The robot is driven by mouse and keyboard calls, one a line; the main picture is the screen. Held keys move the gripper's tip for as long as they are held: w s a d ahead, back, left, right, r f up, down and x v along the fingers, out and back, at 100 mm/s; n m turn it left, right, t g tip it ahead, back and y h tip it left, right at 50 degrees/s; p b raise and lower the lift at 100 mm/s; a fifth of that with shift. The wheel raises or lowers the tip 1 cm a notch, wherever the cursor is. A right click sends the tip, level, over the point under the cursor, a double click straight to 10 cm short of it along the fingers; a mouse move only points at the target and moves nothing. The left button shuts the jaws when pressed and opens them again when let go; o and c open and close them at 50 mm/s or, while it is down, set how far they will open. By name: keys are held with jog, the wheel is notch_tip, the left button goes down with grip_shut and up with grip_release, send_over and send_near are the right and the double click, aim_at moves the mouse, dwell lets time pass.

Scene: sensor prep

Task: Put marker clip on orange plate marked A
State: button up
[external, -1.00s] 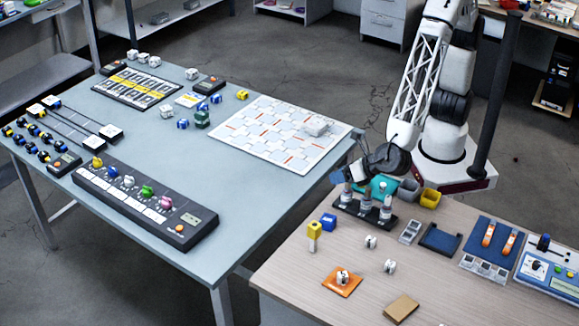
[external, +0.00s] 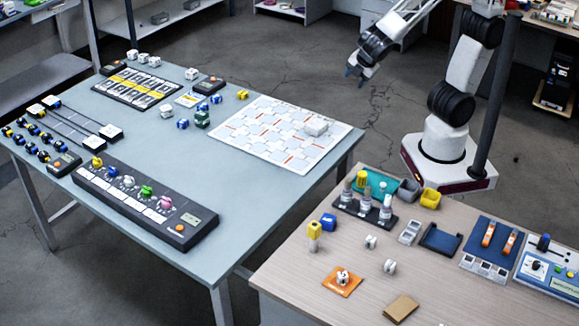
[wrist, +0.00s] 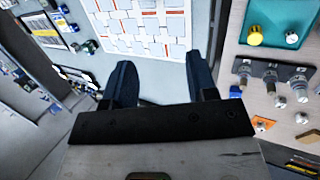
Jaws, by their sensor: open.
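The orange plate (external: 342,281) lies near the front left of the wooden table. A small white clip-like piece with dark marks (external: 343,277) sits on it; the plate's letter is too small to read. Two similar white pieces, one (external: 371,241) behind the plate and one (external: 389,266) to its right, stand on the bare wood. I cannot tell which is the marker clip. My gripper (external: 355,72) is raised high, beyond both tables in the external view, far from the plate. In the wrist view my gripper (wrist: 161,62) is open, with nothing between its fingers.
A black rack with bottles (external: 364,210), a teal tray (external: 381,183) and a yellow bin (external: 430,199) stand at the back of the wooden table. A yellow-topped piece (external: 314,232) and a blue block (external: 328,222) stand left. The grey-blue table (external: 255,215) is separate.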

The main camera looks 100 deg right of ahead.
jog(key=s+d+r+m+y, duration=0.1)
jog(key=s+d+m+y, duration=0.1)
jog(key=s, duration=0.5)
jog(key=s+d+r+m+y, duration=0.2)
jog(key=s+d+m, duration=0.2)
jog(key=s+m, duration=0.3)
jog(key=shift+s+d+y, duration=0.3)
jog(key=shift+s+d, duration=0.05)
jog(key=shift+s, duration=0.05)
